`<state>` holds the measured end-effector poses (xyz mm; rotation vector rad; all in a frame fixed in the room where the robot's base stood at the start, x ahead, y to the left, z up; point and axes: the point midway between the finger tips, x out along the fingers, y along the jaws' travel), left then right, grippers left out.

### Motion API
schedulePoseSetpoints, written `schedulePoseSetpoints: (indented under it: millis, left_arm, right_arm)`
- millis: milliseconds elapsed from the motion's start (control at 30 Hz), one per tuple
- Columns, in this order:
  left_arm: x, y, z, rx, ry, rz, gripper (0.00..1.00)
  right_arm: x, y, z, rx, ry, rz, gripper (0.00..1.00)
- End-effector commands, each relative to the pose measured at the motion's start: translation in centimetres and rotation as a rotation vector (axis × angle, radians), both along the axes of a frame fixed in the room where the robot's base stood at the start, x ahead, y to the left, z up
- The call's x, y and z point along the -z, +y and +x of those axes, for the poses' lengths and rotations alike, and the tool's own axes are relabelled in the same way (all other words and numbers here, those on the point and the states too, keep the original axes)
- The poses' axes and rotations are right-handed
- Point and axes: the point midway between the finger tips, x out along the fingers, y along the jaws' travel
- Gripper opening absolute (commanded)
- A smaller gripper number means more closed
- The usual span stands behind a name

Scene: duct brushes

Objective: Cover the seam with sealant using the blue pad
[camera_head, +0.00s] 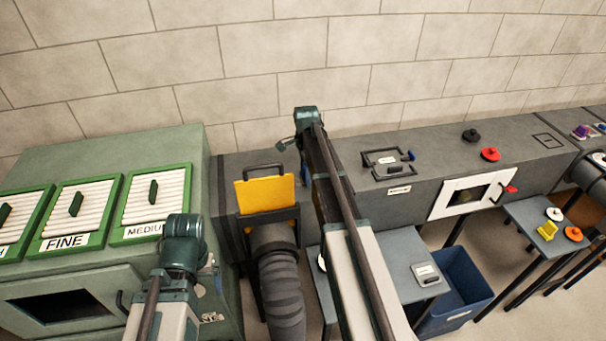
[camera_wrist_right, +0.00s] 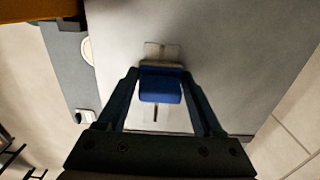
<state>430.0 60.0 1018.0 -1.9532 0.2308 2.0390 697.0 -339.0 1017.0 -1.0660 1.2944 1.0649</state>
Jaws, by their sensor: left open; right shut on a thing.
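My right gripper (camera_wrist_right: 160,82) is shut on the blue pad (camera_wrist_right: 160,88) in the right wrist view. The pad lies over a pale strip (camera_wrist_right: 162,50) on a broad grey surface (camera_wrist_right: 230,60). A short dark line (camera_wrist_right: 155,113) shows on the strip below the pad; this may be the seam, and I cannot tell whether sealant is on it. Whether the pad touches the surface is unclear. In the head view my right arm reaches toward the duct (camera_head: 410,178), its gripper hidden. Only links of my left arm show at lower left; its fingers are out of sight.
A yellow plate (camera_head: 265,193) stands above a flexible hose (camera_head: 281,290) left of my right arm. A green cabinet (camera_head: 110,165) fills the left. A small table (camera_head: 395,265) and blue bin (camera_head: 458,285) stand below the duct. A side table (camera_head: 550,225) is farther right.

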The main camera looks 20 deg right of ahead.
Motion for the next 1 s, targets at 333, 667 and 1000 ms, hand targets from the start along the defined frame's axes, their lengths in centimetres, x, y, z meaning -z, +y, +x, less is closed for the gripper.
schedulePoseSetpoints:
  millis: [333, 667, 1000]
  left_arm:
    - [0.2, 0.0, 0.0, 0.000, 0.000, 0.000, 0.88]
    - [0.2, 0.0, 0.0, 0.000, 0.000, 0.000, 0.88]
    - [0.0, 0.0, 0.0, 0.000, 0.000, 0.000, 0.88]
  right_arm:
    - [0.2, -2.2, -0.4, 0.002, 0.000, 0.000, 0.16]
    - [0.2, -3.2, -0.6, 0.000, 0.000, -0.001, 0.16]
    - [0.0, -5.4, -1.0, 0.001, 0.000, -0.001, 0.16]
